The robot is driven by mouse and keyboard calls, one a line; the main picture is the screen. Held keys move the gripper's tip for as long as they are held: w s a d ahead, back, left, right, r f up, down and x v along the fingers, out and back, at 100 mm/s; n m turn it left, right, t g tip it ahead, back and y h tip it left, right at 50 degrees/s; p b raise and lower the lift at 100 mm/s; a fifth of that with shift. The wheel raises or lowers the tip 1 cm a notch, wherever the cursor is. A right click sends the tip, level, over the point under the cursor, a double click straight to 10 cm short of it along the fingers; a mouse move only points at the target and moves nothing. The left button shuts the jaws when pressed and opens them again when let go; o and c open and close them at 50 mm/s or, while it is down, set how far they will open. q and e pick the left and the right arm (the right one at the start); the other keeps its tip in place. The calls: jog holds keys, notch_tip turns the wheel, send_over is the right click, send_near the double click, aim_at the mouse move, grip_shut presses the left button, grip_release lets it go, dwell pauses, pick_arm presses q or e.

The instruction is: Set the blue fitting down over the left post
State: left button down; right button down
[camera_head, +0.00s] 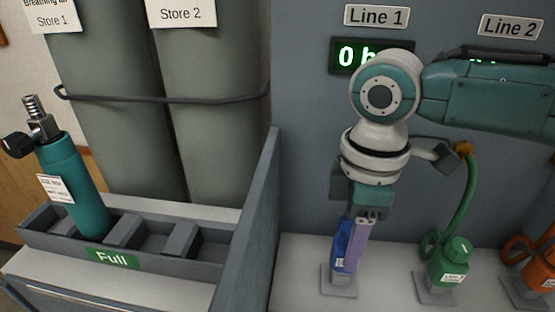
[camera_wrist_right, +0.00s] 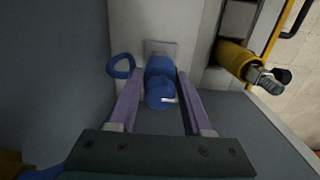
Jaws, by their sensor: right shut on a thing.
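The blue fitting (camera_head: 340,247) is upright between the purple fingers of my right gripper (camera_head: 353,258), partly hidden by the near finger. In the wrist view the blue fitting (camera_wrist_right: 160,82) sits between both fingers of the right gripper (camera_wrist_right: 158,95), with a blue hose loop (camera_wrist_right: 121,66) beside it. My right gripper is shut on it. The left post's square grey base plate (camera_head: 329,288) is directly below, and a short grey part shows between fitting and plate. I cannot tell how far the fitting is over the post. My left gripper is not in view.
A green fitting (camera_head: 449,265) with a hose stands on a base to the right, and an orange fitting (camera_head: 545,273) beyond it. A grey divider (camera_head: 250,220) stands to the left. Past it, a teal bottle (camera_head: 75,185) leans in a slotted rack (camera_head: 200,265).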

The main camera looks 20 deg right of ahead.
jog(key=shift+f+b, duration=0.4)
jog(key=shift+f, duration=0.35)
jog(key=shift+c, duration=1.2)
grip_release()
notch_tip(320, 180, up, 10)
jog(key=shift+f+p, duration=0.1)
jog(key=shift+p, duration=0.45)
